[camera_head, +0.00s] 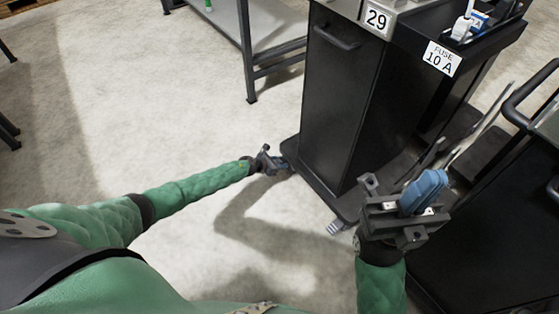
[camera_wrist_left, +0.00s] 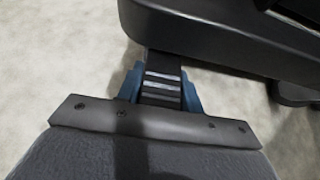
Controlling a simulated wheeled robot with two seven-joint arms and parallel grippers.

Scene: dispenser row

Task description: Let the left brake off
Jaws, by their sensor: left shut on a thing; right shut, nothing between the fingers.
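The black cart (camera_head: 335,95) stands right of centre in the head view. My left gripper (camera_head: 277,163) is low by its left bottom corner. In the left wrist view, its blue fingers are on both sides of a dark ribbed pedal, the left brake (camera_wrist_left: 162,78), which sticks out from under the cart's black base (camera_wrist_left: 215,35). The gripper is shut on this pedal. In the head view the gripper mostly hides it. A second, grey ribbed pedal (camera_head: 335,227) shows at the base's near corner. My right gripper (camera_head: 426,187) is shut and empty, raised in front of the cart's right side.
The cart carries a "29" label (camera_head: 377,20), a "FUSE 10 A" label (camera_head: 441,58) and a top tray with small items. Another black cart (camera_head: 485,225) stands close at the right. A grey metal table (camera_head: 262,35) is behind. The floor (camera_head: 130,110) at left is clear.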

